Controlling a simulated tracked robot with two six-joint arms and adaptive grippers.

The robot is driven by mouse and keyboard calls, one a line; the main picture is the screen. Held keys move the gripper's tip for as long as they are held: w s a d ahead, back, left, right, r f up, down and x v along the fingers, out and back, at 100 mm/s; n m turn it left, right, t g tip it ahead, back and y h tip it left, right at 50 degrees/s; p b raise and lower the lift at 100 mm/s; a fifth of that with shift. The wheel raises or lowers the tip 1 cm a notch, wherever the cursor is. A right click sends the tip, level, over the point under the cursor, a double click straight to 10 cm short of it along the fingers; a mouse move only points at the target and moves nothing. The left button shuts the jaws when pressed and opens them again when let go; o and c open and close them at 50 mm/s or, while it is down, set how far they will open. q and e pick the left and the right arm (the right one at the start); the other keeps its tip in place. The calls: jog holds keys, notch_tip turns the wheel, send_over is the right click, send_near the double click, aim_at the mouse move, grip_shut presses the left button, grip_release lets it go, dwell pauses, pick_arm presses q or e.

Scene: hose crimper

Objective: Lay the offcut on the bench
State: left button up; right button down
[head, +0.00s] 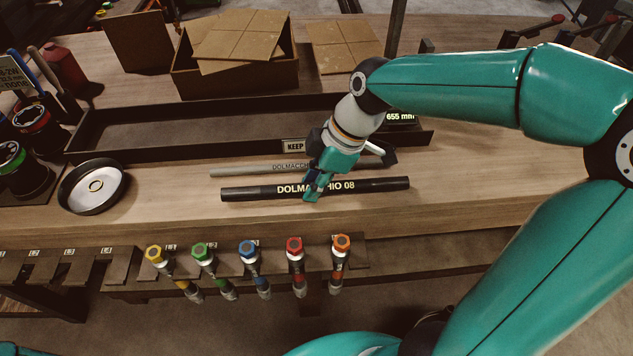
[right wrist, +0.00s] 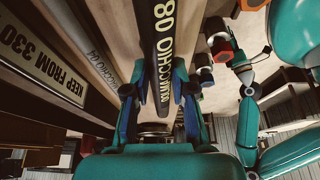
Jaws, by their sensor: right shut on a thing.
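A black hose piece (head: 378,185) lettered "DOLMACCHIO 08" lies level across the front of the wooden bench (head: 480,190). I cannot tell whether it touches the bench or is just above it. My right gripper (head: 313,192) is shut on its middle from above. In the right wrist view, the black hose (right wrist: 163,40) runs between the two fingers of my right gripper (right wrist: 160,108). A thinner grey hose piece (head: 235,172) lies just behind it, partly hidden by the gripper. Which piece is the offcut is not marked. My left gripper is not in view.
A long dark tray (head: 90,130) with a "KEEP" label (head: 293,146) stands behind the hoses. A round dish (head: 93,186) is at the left. Several coloured-ring fittings (head: 248,252) hang along the front edge. Cardboard boxes (head: 235,75) stand behind. Bench right of the hoses is clear.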

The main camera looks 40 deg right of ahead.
jog(key=shift+f, duration=0.4)
jog(key=c, duration=1)
grip_release()
jog(key=shift+o, duration=0.2)
jog(key=shift+r, duration=0.1)
jog(key=v, duration=1.2)
